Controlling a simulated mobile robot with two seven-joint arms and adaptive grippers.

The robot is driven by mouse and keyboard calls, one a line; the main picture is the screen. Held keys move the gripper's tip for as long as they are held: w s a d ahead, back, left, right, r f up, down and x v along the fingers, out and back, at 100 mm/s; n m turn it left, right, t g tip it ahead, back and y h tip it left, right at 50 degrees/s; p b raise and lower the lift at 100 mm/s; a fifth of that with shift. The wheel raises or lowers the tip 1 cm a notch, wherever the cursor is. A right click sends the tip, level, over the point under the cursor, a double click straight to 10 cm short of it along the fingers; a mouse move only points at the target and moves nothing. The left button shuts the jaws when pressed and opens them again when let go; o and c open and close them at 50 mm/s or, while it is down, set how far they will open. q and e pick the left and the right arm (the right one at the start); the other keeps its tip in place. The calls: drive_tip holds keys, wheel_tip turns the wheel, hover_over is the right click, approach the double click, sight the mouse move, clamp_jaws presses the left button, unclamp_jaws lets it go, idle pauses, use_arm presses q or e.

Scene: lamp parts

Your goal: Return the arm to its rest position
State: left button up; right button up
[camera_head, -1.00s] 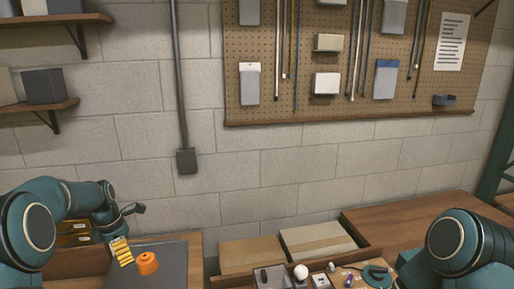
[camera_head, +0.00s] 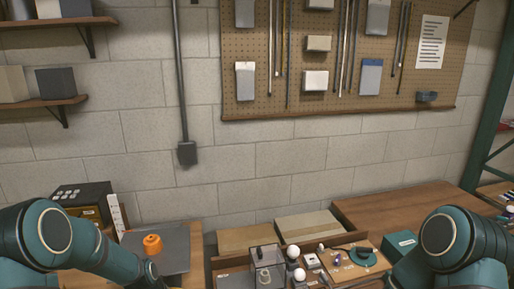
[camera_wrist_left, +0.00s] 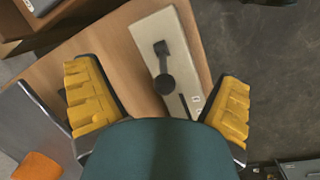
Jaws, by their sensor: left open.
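My left arm (camera_head: 85,245) enters the head view from the left and runs down to the bottom edge, where its gripper is mostly cut off. In the left wrist view my left gripper (camera_wrist_left: 157,78) is open, its two yellow fingers wide apart with nothing held between them. An orange lamp part (camera_head: 153,244) stands on a dark grey mat (camera_head: 176,262); it also shows at the lower left of the wrist view (camera_wrist_left: 37,167), outside the fingers. My right arm (camera_head: 450,250) is at the lower right; its gripper is out of view.
A black organiser (camera_head: 85,197) stands left of the mat. A tray with white bulbs (camera_head: 292,252) and small parts is at the lower middle. Grey floor (camera_wrist_left: 265,60) is open.

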use_arm(q)
drive_tip(key=s+d+f+m+h, duration=0.1)
drive_tip(key=s+d+f+m, duration=0.2)
drive_tip(key=s+d+m, duration=0.5)
drive_tip(key=s+d+f+m, duration=0.35)
drive_tip(key=s+d, duration=0.25)
drive_tip(key=s, duration=0.4)
wheel_tip(320, 180, down, 9)
drive_tip(key=b, duration=0.8)
drive_tip(key=shift+d+r+m+b, duration=0.2)
drive_tip(key=shift+m+b, duration=0.15)
